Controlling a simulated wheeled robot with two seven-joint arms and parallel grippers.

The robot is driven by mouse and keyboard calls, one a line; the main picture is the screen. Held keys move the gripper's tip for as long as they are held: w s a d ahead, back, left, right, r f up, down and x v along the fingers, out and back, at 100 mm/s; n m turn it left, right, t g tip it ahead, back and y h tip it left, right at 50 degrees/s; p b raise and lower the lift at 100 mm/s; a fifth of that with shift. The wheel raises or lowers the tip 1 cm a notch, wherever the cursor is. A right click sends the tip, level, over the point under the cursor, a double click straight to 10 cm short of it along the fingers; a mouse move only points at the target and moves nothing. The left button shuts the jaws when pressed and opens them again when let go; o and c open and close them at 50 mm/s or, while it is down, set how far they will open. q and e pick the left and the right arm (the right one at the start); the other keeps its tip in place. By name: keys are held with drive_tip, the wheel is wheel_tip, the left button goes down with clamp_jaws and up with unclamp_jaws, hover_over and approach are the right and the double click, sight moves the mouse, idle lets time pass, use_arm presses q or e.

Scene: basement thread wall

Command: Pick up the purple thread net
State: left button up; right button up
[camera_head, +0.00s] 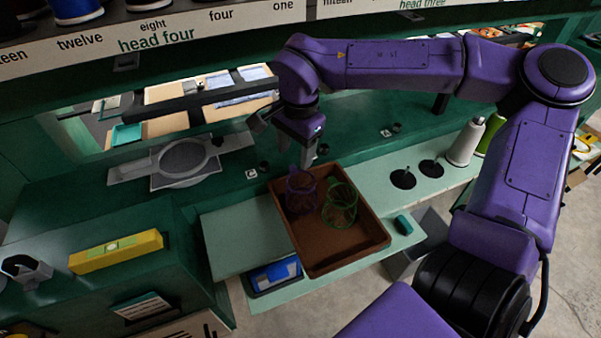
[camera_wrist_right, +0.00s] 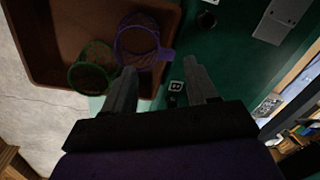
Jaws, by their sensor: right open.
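The purple thread net (camera_head: 300,190) stands in the back left part of a brown tray (camera_head: 345,262). A green thread net (camera_head: 340,207) stands beside it on the right. My right gripper (camera_head: 305,155) is above the back left rim of the tray, close to the purple net and apart from it. In the right wrist view the purple net (camera_wrist_right: 138,38) shows past the left finger, with the green net (camera_wrist_right: 92,70) further left. The open fingers of the right gripper (camera_wrist_right: 160,85) have nothing between them. My left gripper is not in view.
The tray rests on a pale green shelf (camera_head: 240,235). A blue item (camera_head: 275,274) lies below it. A grey clamp-like fixture (camera_head: 183,160) stands on the left and a yellow box (camera_head: 117,250) at front left. White and green cones (camera_head: 466,142) stand on the right.

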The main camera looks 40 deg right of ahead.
hover_over(291, 180)
wheel_tip(291, 180, down, 5)
drive_tip(key=shift+w+d+p, duration=0.1)
drive_tip(key=shift+w+p, duration=0.3)
drive_tip(key=shift+p, duration=0.05)
drive_tip(key=shift+s, duration=0.2)
drive_tip(key=shift+w, duration=0.1)
clamp_jaws()
